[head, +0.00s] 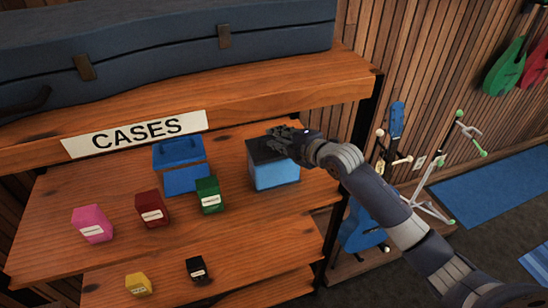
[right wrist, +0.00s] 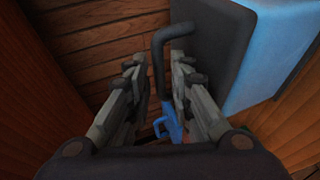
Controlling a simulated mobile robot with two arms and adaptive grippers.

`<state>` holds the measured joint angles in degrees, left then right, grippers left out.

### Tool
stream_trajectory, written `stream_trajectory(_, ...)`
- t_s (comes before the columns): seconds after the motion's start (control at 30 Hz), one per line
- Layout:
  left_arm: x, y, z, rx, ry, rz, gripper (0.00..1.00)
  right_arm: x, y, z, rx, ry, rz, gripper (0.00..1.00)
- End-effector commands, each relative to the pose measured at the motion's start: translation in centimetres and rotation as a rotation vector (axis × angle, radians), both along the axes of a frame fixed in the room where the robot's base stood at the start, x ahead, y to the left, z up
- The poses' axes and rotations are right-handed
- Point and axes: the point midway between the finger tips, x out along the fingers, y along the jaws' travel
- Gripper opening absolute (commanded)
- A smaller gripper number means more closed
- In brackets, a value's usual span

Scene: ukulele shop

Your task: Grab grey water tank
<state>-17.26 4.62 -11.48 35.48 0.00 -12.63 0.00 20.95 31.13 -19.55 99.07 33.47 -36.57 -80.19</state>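The water tank (head: 275,176) stands on the middle shelf under the CASES sign, with a dark grey top and a light blue side. It also shows in the right wrist view (right wrist: 215,55) as a dark grey face beside a pale blue one. A black curved handle (right wrist: 158,62) sticks out from it. My right gripper (head: 285,138) is over the tank's top in the head view. In the right wrist view its two fingers (right wrist: 157,75) are apart, with the handle showing between their tips. Whether they touch it I cannot tell. My left gripper is out of view.
A blue open box (head: 180,165) stands left of the tank, with a green packet (head: 208,195) in front. Red (head: 152,208) and pink (head: 92,223) packets sit further left. A dark case (head: 160,50) lies on the shelf above. A stand (head: 440,170) is at right.

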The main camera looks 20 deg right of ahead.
Motion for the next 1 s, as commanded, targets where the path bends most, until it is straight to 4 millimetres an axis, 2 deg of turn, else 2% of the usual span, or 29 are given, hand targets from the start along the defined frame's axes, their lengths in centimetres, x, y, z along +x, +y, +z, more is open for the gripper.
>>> stream_trajectory(0.03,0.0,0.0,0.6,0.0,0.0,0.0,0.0,0.6,0.3,0.1,0.003,0.002,-0.001,0.21)
stream_trajectory(0.2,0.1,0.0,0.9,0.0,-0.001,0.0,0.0,1.9,0.7,-0.6,0.0,0.001,-0.001,0.21)
stream_trajectory(0.47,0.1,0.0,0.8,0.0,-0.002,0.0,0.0,2.1,0.8,-0.8,-0.001,0.0,-0.001,0.21)
stream_trajectory(0.5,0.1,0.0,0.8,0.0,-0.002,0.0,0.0,2.1,0.8,-0.8,-0.001,0.0,-0.001,0.18)
stream_trajectory(0.6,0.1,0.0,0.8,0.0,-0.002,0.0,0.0,2.1,0.8,-0.8,-0.001,0.0,-0.001,0.0)
stream_trajectory(1.0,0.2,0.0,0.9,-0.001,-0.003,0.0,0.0,2.2,0.8,-0.1,0.005,-0.012,-0.001,0.0)
